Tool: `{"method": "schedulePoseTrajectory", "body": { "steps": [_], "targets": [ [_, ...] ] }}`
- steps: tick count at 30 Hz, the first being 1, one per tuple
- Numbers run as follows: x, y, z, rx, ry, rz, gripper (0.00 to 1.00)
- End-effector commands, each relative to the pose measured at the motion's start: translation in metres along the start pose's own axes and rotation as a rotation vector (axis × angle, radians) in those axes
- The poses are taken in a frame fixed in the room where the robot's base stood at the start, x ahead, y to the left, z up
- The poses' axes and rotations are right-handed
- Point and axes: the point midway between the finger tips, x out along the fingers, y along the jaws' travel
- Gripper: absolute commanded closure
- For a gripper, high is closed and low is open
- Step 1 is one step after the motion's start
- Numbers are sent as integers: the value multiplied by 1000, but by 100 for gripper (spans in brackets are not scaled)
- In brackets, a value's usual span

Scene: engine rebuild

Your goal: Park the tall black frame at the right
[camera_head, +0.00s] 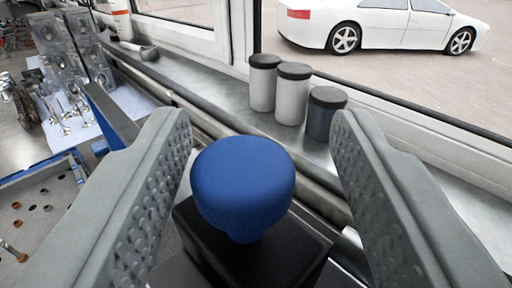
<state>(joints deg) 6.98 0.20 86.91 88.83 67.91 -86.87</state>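My gripper (262,165) is open, with one grey textured finger at the left and one at the right. A round blue knob (242,185) stands between the fingers, with a visible gap on each side. The knob sits on top of a black block (290,250), which seems to be the top of the tall black frame. The rest of the frame is below the picture's edge and hidden.
Two light canisters (263,88) (291,100) and a dark canister (323,117) with black lids stand on the window ledge (215,95). At the left, metal engine parts (60,50) lie on a bench with white sheets (125,103). A white car (385,25) is outside the window.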

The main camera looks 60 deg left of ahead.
Motion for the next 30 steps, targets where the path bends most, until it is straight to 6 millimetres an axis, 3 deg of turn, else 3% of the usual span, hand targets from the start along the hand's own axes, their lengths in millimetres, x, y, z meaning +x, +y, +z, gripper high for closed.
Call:
{"method": "schedulePoseTrajectory", "body": {
  "steps": [11,30],
  "targets": [
    [-9,0,0,0,0,0,52],
    [-118,0,0,-1,0,3,52]
  ]
}}
